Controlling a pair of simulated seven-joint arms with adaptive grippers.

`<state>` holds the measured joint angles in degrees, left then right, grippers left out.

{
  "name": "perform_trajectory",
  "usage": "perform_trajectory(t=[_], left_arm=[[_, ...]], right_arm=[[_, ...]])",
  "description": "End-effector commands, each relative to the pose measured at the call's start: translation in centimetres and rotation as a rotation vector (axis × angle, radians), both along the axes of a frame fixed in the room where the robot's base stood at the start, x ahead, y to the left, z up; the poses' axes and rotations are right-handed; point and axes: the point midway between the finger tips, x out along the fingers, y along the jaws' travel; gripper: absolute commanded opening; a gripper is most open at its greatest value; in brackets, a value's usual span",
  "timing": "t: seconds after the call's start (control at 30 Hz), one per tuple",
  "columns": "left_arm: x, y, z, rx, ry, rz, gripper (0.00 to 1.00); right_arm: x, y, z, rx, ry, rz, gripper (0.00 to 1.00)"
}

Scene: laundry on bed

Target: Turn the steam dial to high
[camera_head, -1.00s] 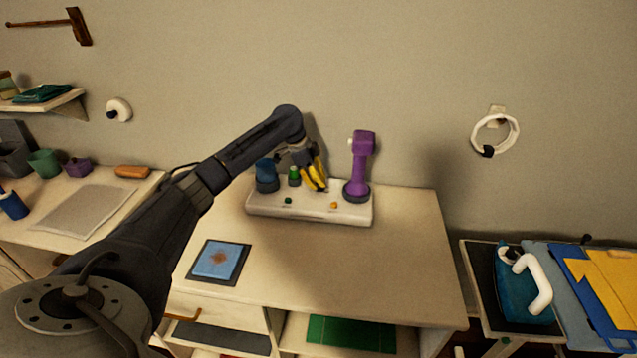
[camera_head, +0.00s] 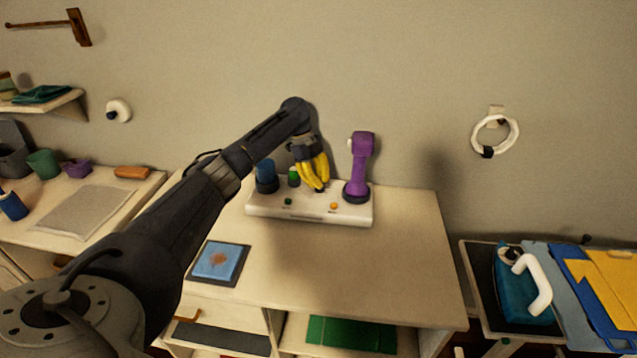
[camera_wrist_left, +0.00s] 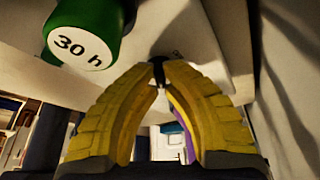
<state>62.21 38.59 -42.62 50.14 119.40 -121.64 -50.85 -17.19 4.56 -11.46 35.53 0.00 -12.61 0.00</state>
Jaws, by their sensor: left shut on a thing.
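A white base unit (camera_head: 310,214) stands at the back of the table against the wall. My left gripper (camera_head: 318,188), with yellow fingers, reaches down onto its top between a green-capped piece (camera_head: 294,177) and a purple handheld (camera_head: 361,160). Its fingertips are closed on a small dark knob, apparently the steam dial (camera_wrist_left: 158,69), mostly hidden by the fingers. Any dial marking is too hidden to read. In the left wrist view the green piece (camera_wrist_left: 82,30) beside the fingers reads "30 h". My right gripper is out of view.
A dark blue cylinder (camera_head: 266,175) stands at the left end of the base unit. A blue cloth on a dark mat (camera_head: 218,262) lies at the table's front left. The table's front right is clear. A teal iron (camera_head: 522,290) stands to the right.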

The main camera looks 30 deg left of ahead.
Motion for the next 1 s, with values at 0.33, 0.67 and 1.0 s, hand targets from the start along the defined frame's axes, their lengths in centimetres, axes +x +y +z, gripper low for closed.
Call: perform_trajectory(t=[0.33, 0.67, 1.0], left_arm=[[-0.03, -0.07, -0.09, -0.001, 0.002, -0.015, 0.0], [-0.01, -0.05, -0.05, -0.001, 0.001, -0.013, 0.29], [0.03, 0.07, 0.2, 0.0, 0.0, -0.013, 0.33]], right_arm=[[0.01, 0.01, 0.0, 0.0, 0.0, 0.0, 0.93], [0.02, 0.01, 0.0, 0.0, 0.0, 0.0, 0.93], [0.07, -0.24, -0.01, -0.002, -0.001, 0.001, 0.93]])
